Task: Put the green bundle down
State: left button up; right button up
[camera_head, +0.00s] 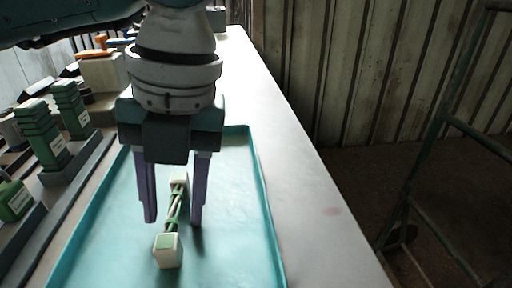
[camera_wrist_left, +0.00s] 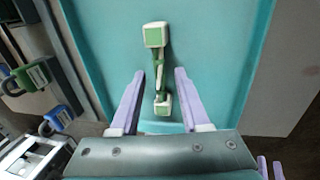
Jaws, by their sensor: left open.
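The green bundle (camera_head: 173,211) has a thin green and white middle and a pale block with green faces at each end. It lies in the teal tray (camera_head: 262,208). My left gripper (camera_head: 173,221) points down over the tray with its purple fingers apart, one on each side of the bundle. In the left wrist view the bundle (camera_wrist_left: 155,37) lies lengthwise, its lower part between the open fingertips (camera_wrist_left: 160,72), with a gap on both sides.
Green labelled stacks (camera_head: 44,136) stand in a grey rack left of the tray. An orange-handled thing (camera_head: 99,46) lies at the back left. The pale table strip (camera_head: 310,200) right of the tray is bare. A green metal frame (camera_head: 443,125) stands beyond the table.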

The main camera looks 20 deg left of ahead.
pick_arm(q)
jog(key=shift+r, duration=0.3)
notch_tip(320, 180, up, 12)
jog(key=w+d+p, duration=0.1)
jog(key=d+p, duration=0.1)
jog(key=shift+f+p, duration=0.25)
jog(key=shift+p, duration=0.1)
jog(key=shift+w, duration=0.1)
